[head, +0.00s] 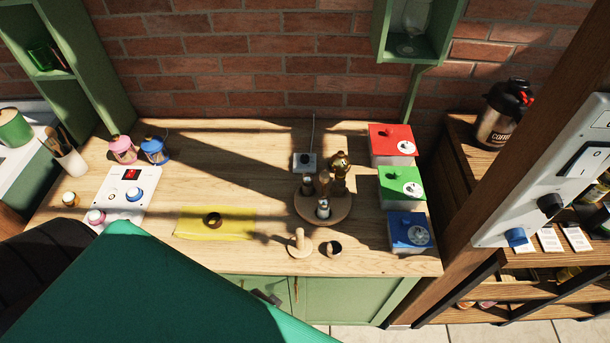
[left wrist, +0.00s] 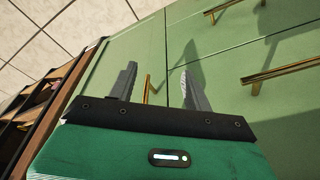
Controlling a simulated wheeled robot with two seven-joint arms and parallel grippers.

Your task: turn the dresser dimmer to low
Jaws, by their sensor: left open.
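A small grey box with a dark knob (head: 305,161) and a cord stands at the back middle of the wooden top. Nothing readable tells me which is the dresser dimmer. My left gripper (left wrist: 158,68) is open and empty, in front of the green cabinet doors (left wrist: 225,90), below the top. My right gripper is out of view.
Red (head: 391,145), green (head: 401,186) and blue boxes (head: 409,231) line the right edge. A round wooden tray (head: 323,208) with bottles and a yellow cloth (head: 190,222) are mid-table. Brass handles (left wrist: 285,70) jut from the cabinet near my left gripper.

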